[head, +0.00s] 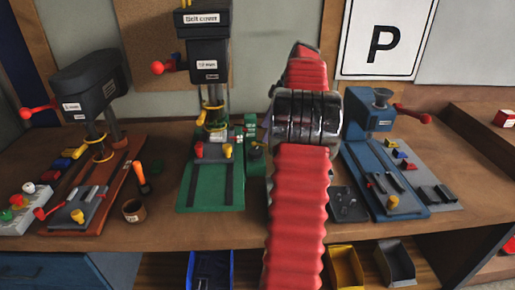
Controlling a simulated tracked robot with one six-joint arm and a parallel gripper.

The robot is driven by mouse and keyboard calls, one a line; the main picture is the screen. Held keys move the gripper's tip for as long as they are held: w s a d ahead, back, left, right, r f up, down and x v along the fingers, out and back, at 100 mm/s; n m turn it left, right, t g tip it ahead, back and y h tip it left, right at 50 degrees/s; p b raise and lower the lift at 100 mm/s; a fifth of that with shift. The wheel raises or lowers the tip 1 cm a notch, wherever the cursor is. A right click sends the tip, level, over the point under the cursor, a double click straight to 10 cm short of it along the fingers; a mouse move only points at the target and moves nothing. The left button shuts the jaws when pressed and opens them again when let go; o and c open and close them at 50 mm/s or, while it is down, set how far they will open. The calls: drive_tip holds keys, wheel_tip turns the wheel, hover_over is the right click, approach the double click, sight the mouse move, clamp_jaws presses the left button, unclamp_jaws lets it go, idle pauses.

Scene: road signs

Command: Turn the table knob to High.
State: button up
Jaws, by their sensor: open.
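I cannot tell which knob is the table knob, and no "High" mark is readable. A green-based drill press (210,195) stands mid-bench, with a yellow knob (228,151) and a red knob (199,150) at its table. A blue machine (370,120) at the right has a yellow knob (392,202) on its base. A drill press (88,85) at the left has a yellow knob (77,215) low in front. My red-sleeved arm rises through the middle and hides part of the bench. My gripper does not show.
The wooden bench (270,232) carries a brown cup (134,211), an orange-handled tool (141,175) and a white box with coloured buttons (25,210). Blue (210,270), yellow (345,267) and grey (396,262) bins sit below. A "P" sign (386,40) hangs behind.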

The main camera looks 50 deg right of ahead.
sight(255, 151)
drive_tip(key=x, duration=0.9)
drive_tip(key=shift+w+a+f, duration=0.1)
drive_tip(key=shift+f, duration=0.05)
drive_tip(key=c, duration=1)
drive_tip(key=shift+m, duration=0.4)
drive_tip(key=m+h, duration=0.1)
drive_tip(key=m, duration=0.2)
drive_tip(key=m+t+h, duration=0.1)
drive_tip(key=m, duration=0.2)
drive_tip(key=shift+a, duration=0.25)
drive_tip(key=m+h, duration=0.1)
drive_tip(key=m, duration=0.2)
drive_tip(key=m+h, duration=0.1)
drive_tip(key=m, duration=0.2)
drive_tip(key=shift+a+h, duration=0.15)
drive_tip(key=shift+h, duration=0.25)
